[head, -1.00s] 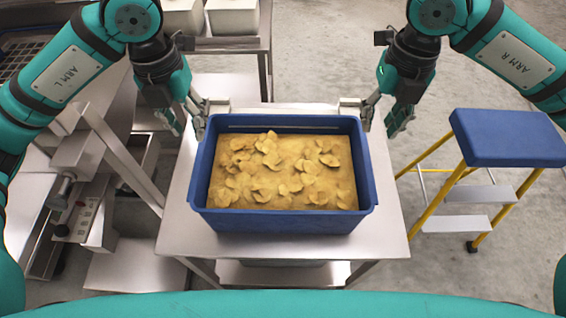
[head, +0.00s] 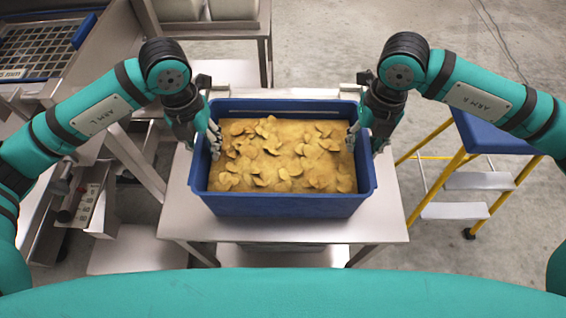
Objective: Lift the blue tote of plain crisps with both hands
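The blue tote (head: 290,205) stands upright on a steel table, filled with golden plain crisps (head: 280,165). My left gripper (head: 200,138) is at the tote's left wall, with one finger inside over the crisps and the other outside. My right gripper (head: 366,140) straddles the right wall in the same way. Both look open, with a gap between their fingers. Whether any finger touches the wall or the crisps cannot be told. The grippers hide parts of the side rims.
The steel table (head: 385,205) has bare margins around the tote. A blue-topped step stool (head: 490,136) with yellow legs stands at the right. Steel equipment (head: 95,195) is close at the left. Pale bins (head: 233,9) stand on a bench behind.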

